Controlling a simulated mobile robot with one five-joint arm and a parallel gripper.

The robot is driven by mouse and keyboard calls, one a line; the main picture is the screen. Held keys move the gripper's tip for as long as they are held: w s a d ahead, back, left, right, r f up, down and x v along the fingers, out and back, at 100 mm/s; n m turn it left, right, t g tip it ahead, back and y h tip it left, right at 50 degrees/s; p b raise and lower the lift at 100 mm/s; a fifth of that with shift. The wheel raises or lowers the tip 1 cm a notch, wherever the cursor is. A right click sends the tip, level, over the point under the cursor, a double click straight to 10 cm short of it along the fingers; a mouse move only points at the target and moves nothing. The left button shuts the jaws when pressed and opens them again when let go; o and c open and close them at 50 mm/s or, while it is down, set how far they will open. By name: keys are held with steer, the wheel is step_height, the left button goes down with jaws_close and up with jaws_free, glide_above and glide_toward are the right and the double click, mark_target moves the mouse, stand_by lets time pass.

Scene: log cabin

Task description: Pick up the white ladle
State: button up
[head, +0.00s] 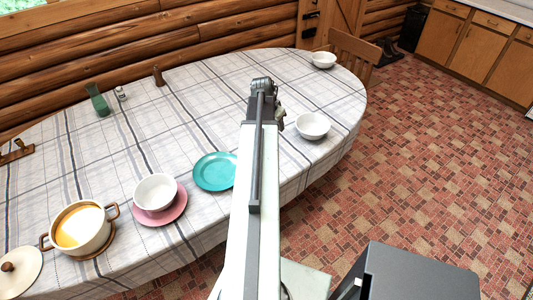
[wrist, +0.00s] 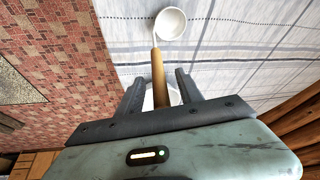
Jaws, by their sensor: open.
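The white ladle (wrist: 171,24) shows in the wrist view as a round white scoop at the top, with a tan handle running down from it. My gripper (wrist: 160,76) is open, with one finger on each side of the handle. I cannot tell whether the fingers touch it. In the head view my gripper (head: 279,114) is small and dark at the arm's end, over the right part of the table. I cannot make out the ladle there; my arm covers part of the table.
The checked cloth covers the table (head: 130,135). A white bowl (head: 312,126) stands just right of my gripper, another (head: 323,60) farther back. A teal plate (head: 214,171) lies left of my arm. A white bowl (head: 155,192) on a pink plate and a pot (head: 80,228) stand farther left.

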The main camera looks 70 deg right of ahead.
steer(key=shift+x, duration=0.9)
jaws_close()
stand_by(0.7)
